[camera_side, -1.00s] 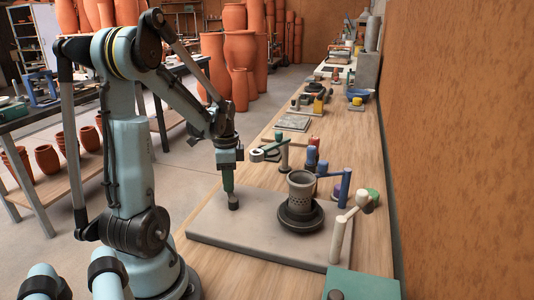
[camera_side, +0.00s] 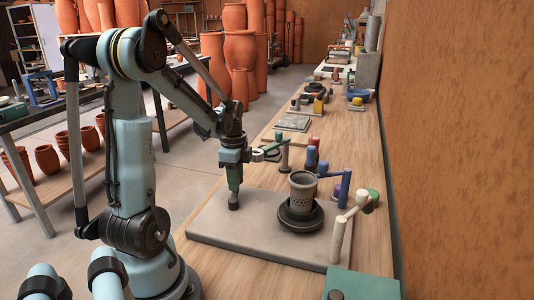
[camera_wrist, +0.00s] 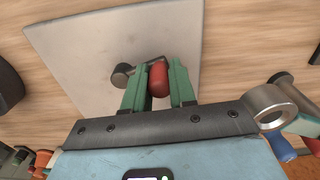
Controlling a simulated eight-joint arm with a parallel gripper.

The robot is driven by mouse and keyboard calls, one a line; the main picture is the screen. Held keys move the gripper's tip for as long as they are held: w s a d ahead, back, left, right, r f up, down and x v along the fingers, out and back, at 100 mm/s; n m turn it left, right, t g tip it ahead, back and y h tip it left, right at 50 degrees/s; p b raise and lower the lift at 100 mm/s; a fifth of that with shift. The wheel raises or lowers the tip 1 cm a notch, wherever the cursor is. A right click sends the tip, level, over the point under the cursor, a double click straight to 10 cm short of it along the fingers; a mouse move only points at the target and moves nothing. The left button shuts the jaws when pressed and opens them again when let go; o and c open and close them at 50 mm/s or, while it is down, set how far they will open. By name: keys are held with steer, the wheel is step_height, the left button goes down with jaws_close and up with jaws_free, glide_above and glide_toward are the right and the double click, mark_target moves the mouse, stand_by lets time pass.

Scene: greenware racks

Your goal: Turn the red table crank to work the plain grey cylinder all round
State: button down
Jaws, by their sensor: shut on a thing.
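The dark crank arm (camera_wrist: 130,73) runs left from the handle to a round hub. In the side view the red handle is hidden by the fingers. A grey cylinder (camera_side: 302,184) stands upright on a dark turntable (camera_side: 300,219) to the right of my gripper. The cylinder is not plain: small dark holes show around its lower wall.
The grey slab (camera_side: 226,245) lies on the wooden bench. A blue post with an arm (camera_side: 345,190) and a cream post with an arm (camera_side: 338,241) stand right of the turntable. A grey-green post (camera_side: 284,155) stands behind. A green box (camera_side: 362,285) is at the front.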

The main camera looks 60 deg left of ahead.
steer(key=c, duration=0.9)
jaws_free()
steer(key=shift+r, duration=0.15)
step_height(320, 180, up, 12)
steer(key=shift+f, duration=0.1)
steer(key=shift+f, duration=6.05)
